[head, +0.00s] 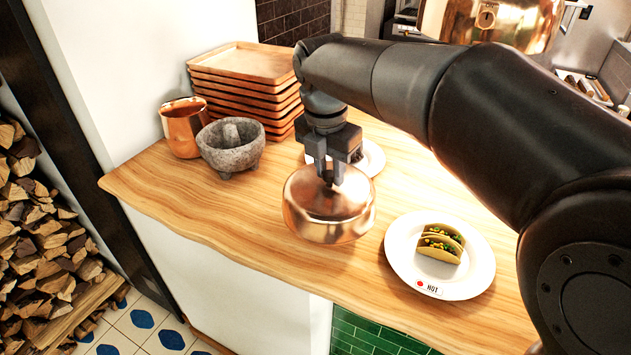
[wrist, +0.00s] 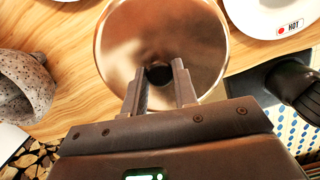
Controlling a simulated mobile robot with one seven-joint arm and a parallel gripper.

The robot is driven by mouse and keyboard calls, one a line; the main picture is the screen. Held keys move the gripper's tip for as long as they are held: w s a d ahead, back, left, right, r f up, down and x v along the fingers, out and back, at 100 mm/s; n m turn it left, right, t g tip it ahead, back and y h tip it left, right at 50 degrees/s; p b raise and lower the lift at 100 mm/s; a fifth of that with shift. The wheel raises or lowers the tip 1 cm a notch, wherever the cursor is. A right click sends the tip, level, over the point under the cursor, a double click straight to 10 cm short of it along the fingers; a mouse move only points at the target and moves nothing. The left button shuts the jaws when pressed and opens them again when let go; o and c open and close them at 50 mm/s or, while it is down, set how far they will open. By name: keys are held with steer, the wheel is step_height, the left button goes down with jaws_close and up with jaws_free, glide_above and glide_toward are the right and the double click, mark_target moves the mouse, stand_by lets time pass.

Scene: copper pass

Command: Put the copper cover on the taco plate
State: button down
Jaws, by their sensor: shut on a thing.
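The copper cover (head: 328,208) is a shiny dome with a knob on top. My gripper (head: 332,177) is shut on its knob and holds it over the front part of the counter; whether its rim clears the wood is hard to tell. In the wrist view the cover (wrist: 165,35) lies under my gripper (wrist: 160,77), with the dark knob between the fingers. The taco plate (head: 402,272) is white, holds tacos (head: 440,243) and bears a "HOT" tag with a red dot (head: 429,287). It stands right of the cover, uncovered. Its edge shows at the top right of the wrist view (wrist: 262,25).
Another white plate (head: 372,160) stands behind my gripper, partly hidden. A stone mortar (head: 228,158), a copper mug (head: 182,128) and stacked trays (head: 240,64) stand at the back left. The wooden counter (head: 165,195) is clear at its front left.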

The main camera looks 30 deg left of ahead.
steer(key=w+d+r+m, duration=0.1)
steer(key=d+r+m, duration=0.2)
steer(key=d, duration=0.9)
steer(key=w+d+r+m, duration=0.2)
steer(key=d+m, duration=0.1)
steer(key=d, duration=0.8)
steer(key=shift+h, duration=0.4)
steer(key=shift+s+f, duration=0.2)
steer(key=shift+f, duration=3.5)
steer(key=shift+f, duration=0.5)
steer(key=c, duration=1.1)
jaws_free()
steer(key=shift+o, duration=0.7)
steer(key=o, duration=0.5)
steer(key=shift+c, duration=0.2)
